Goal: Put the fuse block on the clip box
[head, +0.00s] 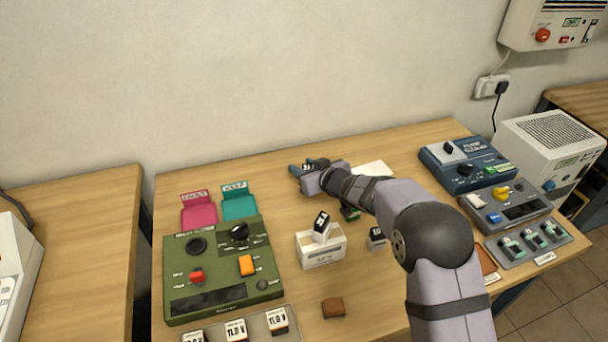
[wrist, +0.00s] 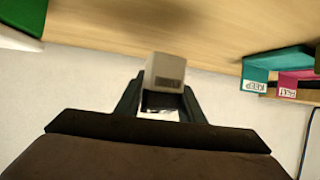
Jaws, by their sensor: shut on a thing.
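My gripper (head: 308,167) is over the back middle of the table in the head view. In the wrist view my gripper (wrist: 160,92) is shut on a small light grey block with a printed label, which I take to be the fuse block (wrist: 168,72). It sits between the two dark fingers and is hard to make out in the head view. An open-looking white box (head: 322,254) with an unreadable label stands mid-table, in front of my gripper; it may be the clip box. A black and white block (head: 321,227) sits tilted at its top.
Pink (head: 198,214) and teal (head: 239,205) labelled trays stand at back left, behind a green control panel (head: 215,290). Another black and white block (head: 377,237) stands beside my arm. A brown block (head: 333,307) lies in front. Blue and grey devices (head: 465,162) fill the right side.

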